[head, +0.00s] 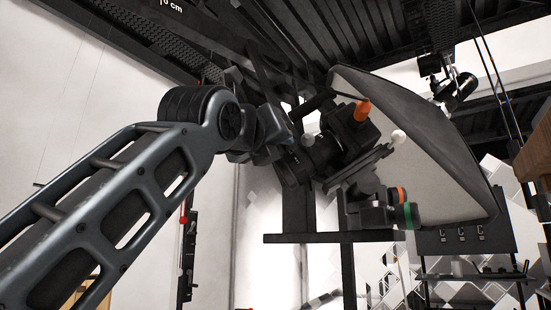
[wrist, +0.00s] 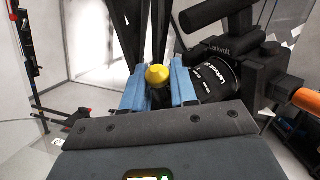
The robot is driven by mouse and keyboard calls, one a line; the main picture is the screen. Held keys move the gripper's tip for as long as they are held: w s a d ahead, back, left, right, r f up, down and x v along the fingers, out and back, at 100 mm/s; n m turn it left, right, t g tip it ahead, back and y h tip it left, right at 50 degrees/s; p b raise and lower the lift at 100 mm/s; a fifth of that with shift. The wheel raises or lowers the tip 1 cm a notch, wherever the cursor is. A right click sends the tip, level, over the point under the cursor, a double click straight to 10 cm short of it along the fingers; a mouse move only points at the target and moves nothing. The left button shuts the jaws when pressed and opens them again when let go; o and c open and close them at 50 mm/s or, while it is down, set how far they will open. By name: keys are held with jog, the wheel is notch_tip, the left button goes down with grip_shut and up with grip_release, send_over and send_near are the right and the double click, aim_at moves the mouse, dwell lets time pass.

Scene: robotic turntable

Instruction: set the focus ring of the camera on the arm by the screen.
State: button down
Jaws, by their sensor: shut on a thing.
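The black camera (head: 355,128) with an orange grip sits on an arm in front of a large hooded white panel in the head view. In the wrist view the camera body (wrist: 268,70) is at the right, with its ribbed, white-lettered black lens (wrist: 215,78) beside my fingers. My gripper (wrist: 159,84) has two blue fingers shut on a yellow ball knob (wrist: 158,74), close to the left side of the lens. How the knob joins the focus ring is hidden. In the head view my gripper (head: 284,145) reaches the lens from the left, its fingertips mostly hidden.
The hooded panel (head: 420,150) stands close behind the camera. A dark bracket with orange and green ringed knobs (head: 395,205) hangs below the camera. A dark stand (head: 330,237) is under it. Dark beams run overhead. The white wall side at left is mostly open.

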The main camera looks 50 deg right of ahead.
jog(key=shift+a, duration=0.1)
dwell(0.3)
jog(key=c, duration=1)
grip_release()
jog(key=v, duration=0.7)
jog(key=shift+s+a+f+b, duration=0.2)
jog(key=shift+a+f+b, duration=0.05)
jog(key=shift+a+b, duration=0.15)
